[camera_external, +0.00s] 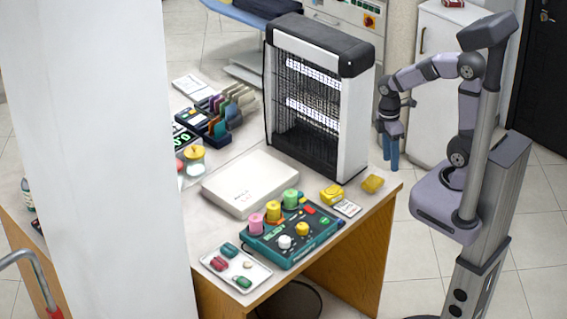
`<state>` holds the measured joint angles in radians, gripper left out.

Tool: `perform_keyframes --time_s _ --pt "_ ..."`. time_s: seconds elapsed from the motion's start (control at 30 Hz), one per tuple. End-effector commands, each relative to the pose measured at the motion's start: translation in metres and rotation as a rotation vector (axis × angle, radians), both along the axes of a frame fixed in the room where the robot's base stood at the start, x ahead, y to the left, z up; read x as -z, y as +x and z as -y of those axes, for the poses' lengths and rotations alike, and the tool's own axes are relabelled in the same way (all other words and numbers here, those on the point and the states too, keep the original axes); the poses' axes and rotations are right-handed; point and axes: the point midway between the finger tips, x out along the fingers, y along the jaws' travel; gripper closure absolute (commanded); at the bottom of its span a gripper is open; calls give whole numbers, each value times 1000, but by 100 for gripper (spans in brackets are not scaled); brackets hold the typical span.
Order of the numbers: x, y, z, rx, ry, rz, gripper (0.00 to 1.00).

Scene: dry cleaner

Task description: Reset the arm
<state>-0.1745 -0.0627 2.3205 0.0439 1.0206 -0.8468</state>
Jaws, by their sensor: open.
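My gripper (391,158) hangs at the end of my folded arm, pointing down, with its blue fingers apart. It is empty and to the right of the black and white insect-killer-like unit (352,105), beyond the right edge of the wooden table (352,240). Nothing is seen between the fingers. The fingertips are small in this view.
On the table are a flat white box (250,183), a green device (275,243) with colored spools, a white tray (232,277) with small items, yellow blocks (332,194) and a rack of colored cards (222,112). A white pillar (95,150) hides the table's left part.

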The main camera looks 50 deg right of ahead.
Motion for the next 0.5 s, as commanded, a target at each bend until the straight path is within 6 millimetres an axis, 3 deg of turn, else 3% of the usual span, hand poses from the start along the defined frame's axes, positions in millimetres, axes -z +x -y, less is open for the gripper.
perform_keyframes --time_s 0.3,0.5 --pt "13 -9 37 663 -68 82 55" --pt "19 -13 48 919 -81 115 55"
